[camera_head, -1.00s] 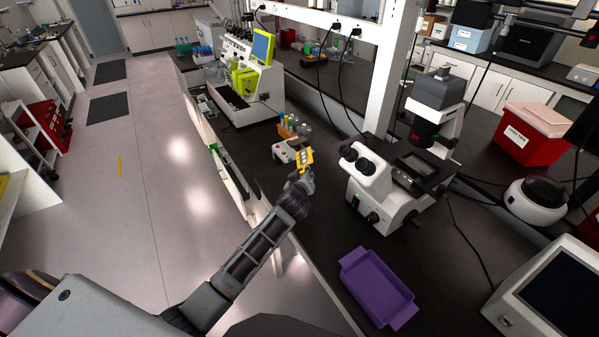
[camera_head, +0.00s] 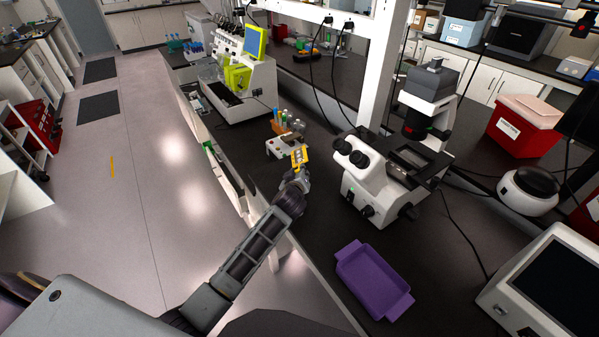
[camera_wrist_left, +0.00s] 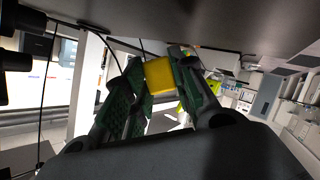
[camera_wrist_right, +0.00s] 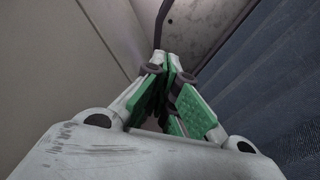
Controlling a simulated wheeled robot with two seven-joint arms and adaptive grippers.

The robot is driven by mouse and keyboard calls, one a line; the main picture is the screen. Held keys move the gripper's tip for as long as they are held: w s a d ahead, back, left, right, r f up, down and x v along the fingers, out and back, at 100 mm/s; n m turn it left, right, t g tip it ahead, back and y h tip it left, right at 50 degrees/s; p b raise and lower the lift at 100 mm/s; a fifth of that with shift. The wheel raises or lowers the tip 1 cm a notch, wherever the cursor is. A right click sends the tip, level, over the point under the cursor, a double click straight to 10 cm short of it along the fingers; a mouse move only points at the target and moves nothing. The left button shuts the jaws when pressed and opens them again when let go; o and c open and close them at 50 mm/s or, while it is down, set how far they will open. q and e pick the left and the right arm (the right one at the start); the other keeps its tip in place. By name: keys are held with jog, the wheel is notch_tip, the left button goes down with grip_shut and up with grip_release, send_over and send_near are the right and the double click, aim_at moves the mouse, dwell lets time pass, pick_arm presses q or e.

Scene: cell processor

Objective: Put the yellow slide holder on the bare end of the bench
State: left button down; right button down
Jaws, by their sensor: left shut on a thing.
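The yellow slide holder (camera_head: 299,158) is in my left gripper (camera_head: 297,174), above the dark bench (camera_head: 318,222) between the small white device and the microscope. In the left wrist view the yellow holder (camera_wrist_left: 159,76) sits between the green-padded fingertips of my left gripper (camera_wrist_left: 163,80), which are shut on it. In the head view the holder is tilted and shows pale slots. My right gripper (camera_wrist_right: 168,68) shows only in its own wrist view, its fingertips together with nothing seen between them.
A white microscope (camera_head: 366,180) stands right of my left gripper. A purple tray (camera_head: 373,281) lies at the near part of the bench. Bare bench shows between my left arm and the tray.

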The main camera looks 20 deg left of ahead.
pick_arm(q)
jog(key=shift+f+b, duration=1.9)
jog(key=shift+b, duration=0.95)
jog(key=c, duration=1.1)
grip_release()
jog(key=shift+s, duration=0.1)
jog(key=shift+v, duration=5.95)
jog(key=shift+r, duration=0.15)
